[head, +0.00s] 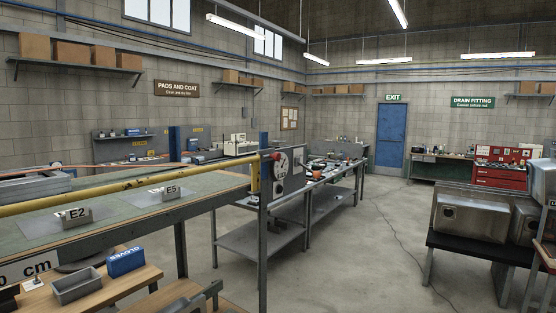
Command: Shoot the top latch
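I cannot make out a top latch anywhere in the head view. A yellow bar (130,189) crosses the left side above a long green-topped table (122,207) and meets a grey post (263,235). A grey box with a round dial (283,165) is beside the top of the post. A blue door (391,131) under an EXIT sign stands shut in the far wall; no latch detail shows on it. My gripper is not in the picture.
Grey placards E2 (73,216) and E5 (170,191) stand on the green top. A grey tray (78,288) and blue box (126,262) sit lower left. Steel sinks (470,215) sit on a dark rack at right. A cable crosses the otherwise open floor (375,245).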

